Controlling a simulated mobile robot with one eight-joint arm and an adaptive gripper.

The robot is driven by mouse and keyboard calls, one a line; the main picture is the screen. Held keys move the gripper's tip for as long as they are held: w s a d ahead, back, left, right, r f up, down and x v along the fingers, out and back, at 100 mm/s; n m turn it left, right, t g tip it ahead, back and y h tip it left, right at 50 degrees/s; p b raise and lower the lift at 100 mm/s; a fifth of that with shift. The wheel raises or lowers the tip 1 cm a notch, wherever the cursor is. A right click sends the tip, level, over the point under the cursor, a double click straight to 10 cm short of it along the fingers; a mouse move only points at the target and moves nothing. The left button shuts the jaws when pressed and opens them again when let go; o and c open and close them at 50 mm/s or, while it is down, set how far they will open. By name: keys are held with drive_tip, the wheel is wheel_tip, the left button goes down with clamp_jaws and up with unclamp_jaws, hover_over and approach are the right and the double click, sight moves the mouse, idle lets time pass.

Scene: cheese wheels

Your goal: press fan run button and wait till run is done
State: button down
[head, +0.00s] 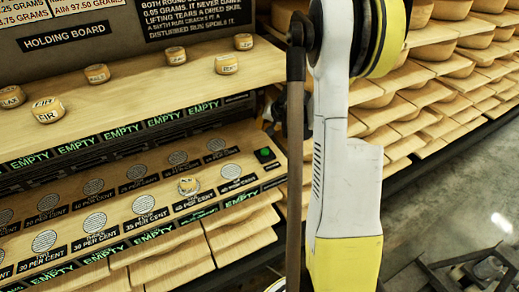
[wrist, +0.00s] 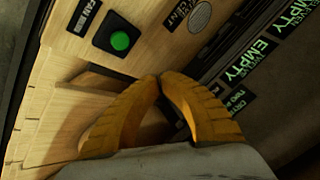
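The fan run button is a round green button on a black square plate. It shows in the head view (head: 265,153) at the right end of the wooden panel, and in the wrist view (wrist: 120,41) beside a "FAN" label. My gripper (wrist: 158,77) has two yellow-orange fingers, with their tips together and nothing seen between them. In the wrist view the fingertips appear below and right of the button, apart from it in the picture; I cannot tell the depth gap. In the head view my arm hides most of the gripper.
Several small labelled cheeses stand on the holding board (head: 150,95) above. Green "EMPTY" signs line the panel. Shelves of large cheese wheels (head: 440,50) stand at the right.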

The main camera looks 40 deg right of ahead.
sight(263, 150)
drive_tip(key=shift+f, duration=0.15)
wheel_tip(263, 150, down, 8)
drive_tip(key=b, duration=0.6)
drive_tip(key=shift+f, duration=0.25)
idle(1.2)
drive_tip(key=shift+f+b, duration=0.4)
drive_tip(key=shift+b, duration=0.25)
drive_tip(key=shift+f+b, duration=0.4)
drive_tip(key=shift+f, duration=0.05)
idle(0.3)
drive_tip(key=shift+r, duration=0.1)
drive_tip(key=shift+r+p, duration=0.55)
drive_tip(key=shift+r, duration=0.25)
